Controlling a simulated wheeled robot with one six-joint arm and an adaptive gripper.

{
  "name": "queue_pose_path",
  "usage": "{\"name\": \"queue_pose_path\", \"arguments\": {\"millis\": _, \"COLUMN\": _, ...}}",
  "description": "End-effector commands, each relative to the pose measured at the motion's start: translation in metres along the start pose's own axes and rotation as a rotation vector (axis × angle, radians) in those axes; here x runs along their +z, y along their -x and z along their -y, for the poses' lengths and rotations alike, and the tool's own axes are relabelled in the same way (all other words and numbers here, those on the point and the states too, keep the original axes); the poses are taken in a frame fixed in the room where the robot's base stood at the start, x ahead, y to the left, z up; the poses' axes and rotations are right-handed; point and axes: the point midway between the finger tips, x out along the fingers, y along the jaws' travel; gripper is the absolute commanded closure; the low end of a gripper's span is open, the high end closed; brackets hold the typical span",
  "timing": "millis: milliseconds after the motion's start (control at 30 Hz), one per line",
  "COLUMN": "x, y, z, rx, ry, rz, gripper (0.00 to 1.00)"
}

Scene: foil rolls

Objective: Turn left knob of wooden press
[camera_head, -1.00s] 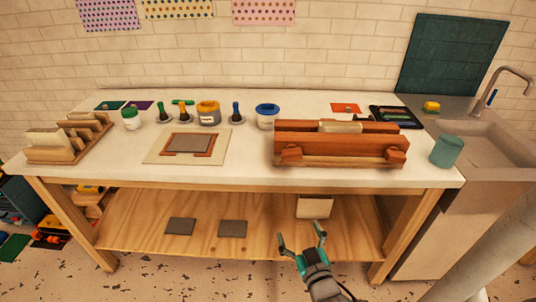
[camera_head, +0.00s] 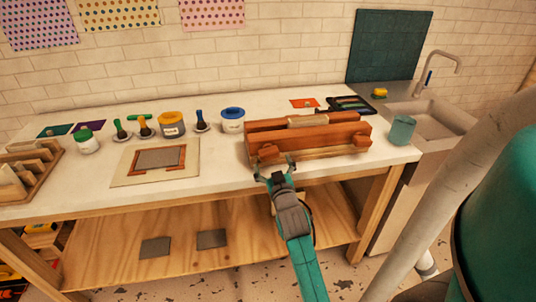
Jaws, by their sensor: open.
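The wooden press (camera_head: 310,135) stands on the white table towards its right end. It is reddish-brown, with a pale roll or block (camera_head: 307,120) on top. Its left knob (camera_head: 268,152) is on the front face at the lower left. Its right knob (camera_head: 360,139) is on the front face at the right. My gripper (camera_head: 274,166) is open, with its fingers spread just in front of and below the left knob. The picture does not show clearly whether a fingertip touches it. Nothing shows between the fingers.
The white table (camera_head: 215,182) has a front edge close under my gripper. A board with a grey plate (camera_head: 157,161) lies left of the press. Several jars and brushes stand behind it. A green cup (camera_head: 402,130) stands right of the press. The lower shelf (camera_head: 190,262) holds grey plates.

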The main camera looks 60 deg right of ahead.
Motion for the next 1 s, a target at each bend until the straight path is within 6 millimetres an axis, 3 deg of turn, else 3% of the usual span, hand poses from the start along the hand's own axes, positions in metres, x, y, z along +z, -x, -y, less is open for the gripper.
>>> {"name": "queue_pose_path", "arguments": {"millis": 300, "x": 0.0, "y": -0.046, "z": 0.0, "rx": 0.0, "ry": 0.0, "rz": -0.001, "gripper": 0.06}}
{"name": "queue_pose_path", "arguments": {"millis": 767, "x": 0.0, "y": -0.057, "z": 0.0, "rx": -0.001, "ry": 0.0, "rz": 0.0, "gripper": 0.06}}
{"name": "queue_pose_path", "arguments": {"millis": 1000, "x": 0.0, "y": -0.056, "z": 0.0, "rx": 0.0, "ry": 0.0, "rz": 0.0, "gripper": 0.64}}
